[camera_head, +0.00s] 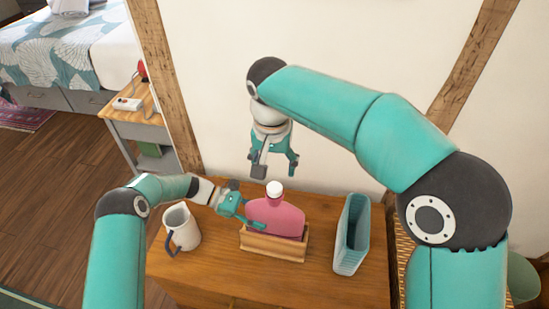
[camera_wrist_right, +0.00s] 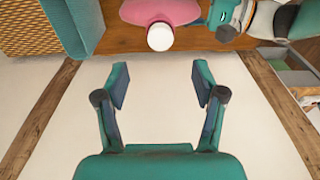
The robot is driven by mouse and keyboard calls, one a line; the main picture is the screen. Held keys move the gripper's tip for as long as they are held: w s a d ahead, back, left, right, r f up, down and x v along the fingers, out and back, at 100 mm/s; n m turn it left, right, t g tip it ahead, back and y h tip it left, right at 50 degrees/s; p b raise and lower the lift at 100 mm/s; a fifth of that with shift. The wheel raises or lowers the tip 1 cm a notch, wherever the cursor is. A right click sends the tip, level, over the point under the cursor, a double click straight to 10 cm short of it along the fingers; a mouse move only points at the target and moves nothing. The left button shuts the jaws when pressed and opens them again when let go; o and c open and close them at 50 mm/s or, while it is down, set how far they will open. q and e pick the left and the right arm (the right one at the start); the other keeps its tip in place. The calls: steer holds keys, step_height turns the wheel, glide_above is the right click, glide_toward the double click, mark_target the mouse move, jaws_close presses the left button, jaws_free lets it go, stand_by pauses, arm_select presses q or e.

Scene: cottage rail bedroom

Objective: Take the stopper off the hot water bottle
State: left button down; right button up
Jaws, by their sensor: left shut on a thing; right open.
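The pink hot water bottle (camera_head: 275,217) stands upright in a wooden holder (camera_head: 272,246) on the wooden cabinet top. Its white stopper (camera_head: 274,188) sits on the neck at the top. In the right wrist view the stopper (camera_wrist_right: 160,37) shows in front of the pink bottle (camera_wrist_right: 158,11). My left gripper (camera_head: 252,218) is shut on the left side of the bottle. My right gripper (camera_head: 276,173) is open and empty, above and behind the stopper in the head view. In its wrist view, the right fingers (camera_wrist_right: 161,92) are spread apart, with the stopper beyond their tips.
A white jug (camera_head: 184,229) stands left of the holder. A teal upright container (camera_head: 351,235) stands to the right. The wall is close behind the cabinet. A bedside table (camera_head: 150,130) with a white item on it stands at the back left.

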mark_target(275, 187)
steer(key=f, duration=0.6)
steer(key=w+f, duration=0.1)
steer(key=f, duration=0.2)
steer(key=shift+d+f, duration=0.1)
steer(key=shift+f, duration=0.25)
jaws_close()
steer(key=n, duration=0.5)
steer(key=shift+w+d+y, duration=0.1)
steer(key=shift+d+y, duration=0.05)
steer(key=shift+y, duration=0.15)
steer(key=n, duration=0.8)
steer(key=shift+g+y, duration=0.3)
steer(key=shift+y, duration=0.1)
steer(key=shift+r, duration=0.35)
steer(key=shift+r, duration=0.85)
